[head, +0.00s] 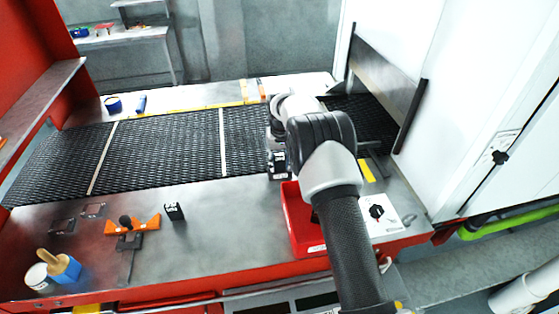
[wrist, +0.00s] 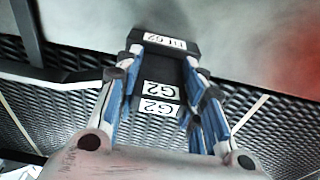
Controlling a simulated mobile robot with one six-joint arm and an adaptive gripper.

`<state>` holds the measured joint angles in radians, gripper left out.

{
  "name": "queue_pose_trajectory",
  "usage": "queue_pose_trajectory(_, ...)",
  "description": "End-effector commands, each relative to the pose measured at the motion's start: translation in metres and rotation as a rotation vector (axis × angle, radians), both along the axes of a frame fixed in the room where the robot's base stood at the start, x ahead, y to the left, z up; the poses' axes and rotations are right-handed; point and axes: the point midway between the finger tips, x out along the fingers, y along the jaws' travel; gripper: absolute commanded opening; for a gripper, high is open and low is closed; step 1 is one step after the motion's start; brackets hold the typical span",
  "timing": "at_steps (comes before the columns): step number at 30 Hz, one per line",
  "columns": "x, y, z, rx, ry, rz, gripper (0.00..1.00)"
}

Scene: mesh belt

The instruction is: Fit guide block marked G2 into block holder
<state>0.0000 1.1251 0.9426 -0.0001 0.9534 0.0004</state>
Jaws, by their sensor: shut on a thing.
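My gripper (wrist: 163,60) has its blue-padded fingers on both sides of a black guide block (wrist: 160,88) with white G2 labels. The block is between the fingers, over the mesh belt's edge. Just beyond the fingertips is a dark block holder (wrist: 165,36) with a white label that ends in G2. The held block appears close to the holder, but I cannot tell whether it is touching or seated. In the head view my gripper (head: 277,145) is mostly hidden by my arm, above the near belt edge, with a dark labelled piece (head: 280,160) below it.
A red bin (head: 298,222) stands right of centre, partly behind my arm. A small black block (head: 174,211) and an orange fixture (head: 147,224) are on the metal bench (head: 215,235). The mesh belt (head: 170,148) runs behind.

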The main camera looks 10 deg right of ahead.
Motion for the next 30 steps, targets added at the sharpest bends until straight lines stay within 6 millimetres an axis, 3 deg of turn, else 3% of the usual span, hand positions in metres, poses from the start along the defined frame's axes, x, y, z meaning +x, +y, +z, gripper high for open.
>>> queue_pose_trajectory(12,0.0002,0.0,-0.0112,0.0,-0.001,0.0,0.07)
queue_pose_trajectory(13,0.0002,0.0,-0.0102,0.0,-0.001,0.0,0.38)
queue_pose_trajectory(23,-0.0001,0.0,-0.0103,0.0,0.0,0.0,0.59)
queue_pose_trajectory(30,-0.0002,0.0,-0.0102,0.0,0.0,0.0,0.59)
